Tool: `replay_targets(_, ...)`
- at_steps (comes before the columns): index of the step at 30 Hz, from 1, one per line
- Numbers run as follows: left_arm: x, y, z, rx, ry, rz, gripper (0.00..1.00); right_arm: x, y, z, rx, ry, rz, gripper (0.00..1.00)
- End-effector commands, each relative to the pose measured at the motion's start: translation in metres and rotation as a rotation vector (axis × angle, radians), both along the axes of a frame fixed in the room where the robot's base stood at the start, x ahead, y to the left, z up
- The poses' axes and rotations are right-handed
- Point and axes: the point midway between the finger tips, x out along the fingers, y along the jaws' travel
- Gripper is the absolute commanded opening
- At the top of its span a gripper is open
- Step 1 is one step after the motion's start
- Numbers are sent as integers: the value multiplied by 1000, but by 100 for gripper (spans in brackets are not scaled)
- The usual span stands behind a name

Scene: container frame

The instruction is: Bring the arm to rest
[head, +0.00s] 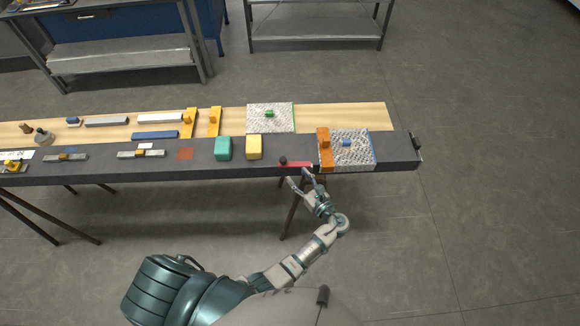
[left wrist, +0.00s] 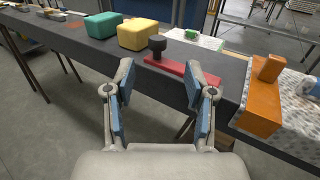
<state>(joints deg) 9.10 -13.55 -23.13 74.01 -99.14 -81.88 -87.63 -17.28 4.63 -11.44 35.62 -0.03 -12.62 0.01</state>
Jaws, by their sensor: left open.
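My left gripper (head: 303,178) is open and empty, with its arm reaching up from the bottom of the head view. It is just off the front edge of the dark table (head: 200,165). In the left wrist view its two fingers (left wrist: 160,95) stand wide apart. Just beyond the fingertips lies a red bar (head: 298,164) with a dark knob at its left end. The red bar also shows in the left wrist view (left wrist: 180,68), partly behind the right finger. My right gripper is in neither view.
A teal block (head: 223,148) and a yellow block (head: 254,147) stand left of the red bar. An orange block (head: 324,146) stands to its right on a patterned plate (head: 361,158). A wooden board (head: 350,115) runs along the back. The floor (head: 450,240) at right is clear.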

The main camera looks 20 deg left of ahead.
Motion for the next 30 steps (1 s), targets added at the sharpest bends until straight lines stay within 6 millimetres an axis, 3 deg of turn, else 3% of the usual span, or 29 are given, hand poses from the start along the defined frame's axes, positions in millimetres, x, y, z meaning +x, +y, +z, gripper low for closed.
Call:
replay_targets(6, -13, -20, 0, 0, 0, 0, 55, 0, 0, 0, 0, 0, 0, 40)
replay_targets(24, -14, -21, -2, -2, 2, -1, 55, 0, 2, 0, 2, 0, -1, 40)
replay_targets(27, -15, -19, -20, -37, 17, -18, 55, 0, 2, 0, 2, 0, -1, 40)
replay_targets(29, -17, -17, -45, -88, 39, -41, 55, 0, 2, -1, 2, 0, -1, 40)
replay_targets(30, -20, -14, -68, -141, 57, -58, 55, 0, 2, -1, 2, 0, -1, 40)
